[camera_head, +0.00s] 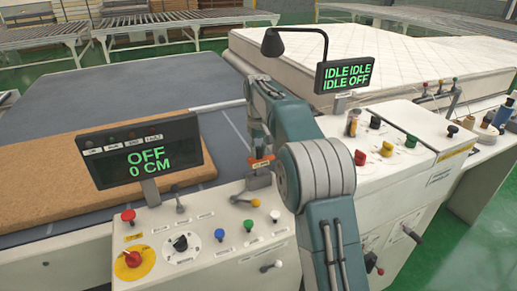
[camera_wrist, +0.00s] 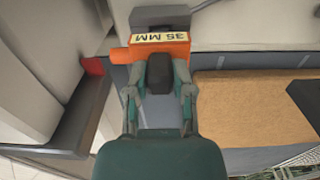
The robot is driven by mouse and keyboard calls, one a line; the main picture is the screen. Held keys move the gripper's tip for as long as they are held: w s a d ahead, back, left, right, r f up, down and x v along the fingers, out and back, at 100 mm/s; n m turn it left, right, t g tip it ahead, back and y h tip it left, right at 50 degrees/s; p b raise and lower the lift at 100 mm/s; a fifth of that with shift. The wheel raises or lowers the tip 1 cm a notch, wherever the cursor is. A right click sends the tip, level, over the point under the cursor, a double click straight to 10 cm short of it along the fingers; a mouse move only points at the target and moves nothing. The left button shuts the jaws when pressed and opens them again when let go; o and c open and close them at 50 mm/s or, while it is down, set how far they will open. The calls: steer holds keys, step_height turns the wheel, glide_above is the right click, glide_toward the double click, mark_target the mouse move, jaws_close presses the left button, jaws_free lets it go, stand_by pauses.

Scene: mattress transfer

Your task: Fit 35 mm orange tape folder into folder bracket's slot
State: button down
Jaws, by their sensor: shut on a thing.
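The orange tape folder (camera_wrist: 178,48) carries a pale label reading "35 MM", upside down in the wrist view. My gripper (camera_wrist: 158,70) is shut on it, with a finger on each side of a dark block. In the head view the small orange folder (camera_head: 262,163) sits beside my arm, above the near console's back edge; my gripper is mostly hidden there. A grey post-like part (camera_head: 258,180) stands just below the folder; it may be the folder bracket. Its slot is not visible, and I cannot tell whether the folder touches it.
The near console (camera_head: 205,255) has several knobs and levers. An "OFF 0 CM" display (camera_head: 145,160) stands left, an "IDLE" display (camera_head: 344,76) right. A brown pad (camera_head: 50,185) lies on the blue-grey table (camera_head: 110,95). A white mattress (camera_head: 400,50) lies behind the right console (camera_head: 385,180).

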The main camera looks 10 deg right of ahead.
mark_target(259, 158)
steer(key=shift+f, duration=2)
steer(key=shift+c, duration=2)
jaws_free()
step_height(259, 158, up, 11)
steer(key=shift+w+f, duration=0.1)
steer(key=shift+r, duration=0.5)
